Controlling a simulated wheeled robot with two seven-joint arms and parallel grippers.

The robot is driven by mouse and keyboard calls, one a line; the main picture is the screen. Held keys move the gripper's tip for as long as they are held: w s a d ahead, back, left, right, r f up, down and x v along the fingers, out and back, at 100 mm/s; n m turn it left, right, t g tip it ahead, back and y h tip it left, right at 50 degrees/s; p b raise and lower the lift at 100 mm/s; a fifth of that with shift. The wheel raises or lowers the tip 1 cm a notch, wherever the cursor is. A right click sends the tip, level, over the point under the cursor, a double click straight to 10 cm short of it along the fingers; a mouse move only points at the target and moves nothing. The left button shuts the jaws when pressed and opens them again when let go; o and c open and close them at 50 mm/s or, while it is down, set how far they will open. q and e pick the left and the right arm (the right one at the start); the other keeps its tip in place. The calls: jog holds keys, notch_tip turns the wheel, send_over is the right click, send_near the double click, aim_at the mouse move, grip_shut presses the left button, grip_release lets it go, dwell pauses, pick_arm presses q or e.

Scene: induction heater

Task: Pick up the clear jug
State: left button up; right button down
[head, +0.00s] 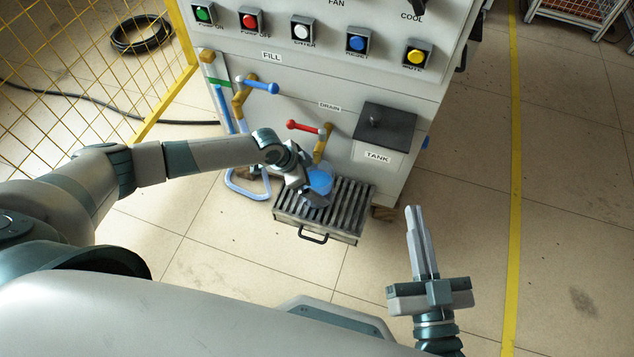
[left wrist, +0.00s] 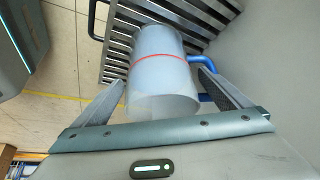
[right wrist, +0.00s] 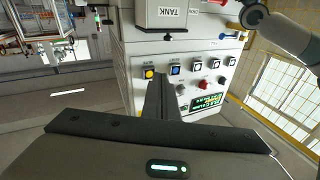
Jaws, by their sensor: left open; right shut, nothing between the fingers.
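The clear jug (left wrist: 160,70) stands on a slatted metal grate and looks pale blue with a red line around it. In the head view the jug (head: 320,181) is partly hidden by my left gripper (head: 308,192). A blue handle (left wrist: 203,62) shows at the jug's right side in the left wrist view. My left gripper (left wrist: 165,95) is open, with one finger on each side of the jug. I cannot tell whether the fingers touch it. My right gripper (head: 413,212) is shut and empty, out over the floor right of the grate.
The grate (head: 345,232) has a black front handle and sits at the foot of a grey machine (head: 300,90). Red (head: 303,126) and blue (head: 260,86) lever valves and a tank box (head: 385,128) are above it. A yellow mesh fence (head: 90,60) stands left. Floor at right is clear.

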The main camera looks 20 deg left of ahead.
pick_arm(q)
jog(key=c, duration=1.8)
jog(key=shift+r, duration=0.1)
jog(key=shift+r, duration=0.15)
pick_arm(e)
jog(key=shift+f, duration=0.1)
